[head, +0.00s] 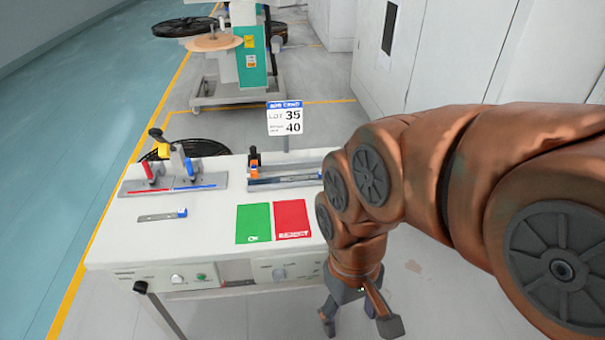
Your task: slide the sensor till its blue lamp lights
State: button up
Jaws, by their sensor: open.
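A small black-and-orange block (253,162), which looks like the sensor, stands at the left end of a grey rail (285,181) on the white bench (215,205). The rail's right end is hidden behind my arm. I cannot make out a lit blue lamp on the block. My gripper (360,318) is open and empty, pointing down past the bench's front right corner, over the floor. It is well apart from the block and the rail.
A fixture with red and blue levers (173,172) stands at the bench's left. A small blue-ended tool (162,215) lies before it. Green (253,223) and red (291,219) cards lie flat. A sign (285,118) reads 35 and 40. A reel machine (245,55) stands behind.

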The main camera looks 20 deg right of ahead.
aim_at(255, 159)
jog(key=u, duration=0.25)
jog(key=i, duration=0.85)
jog(key=u, duration=0.5)
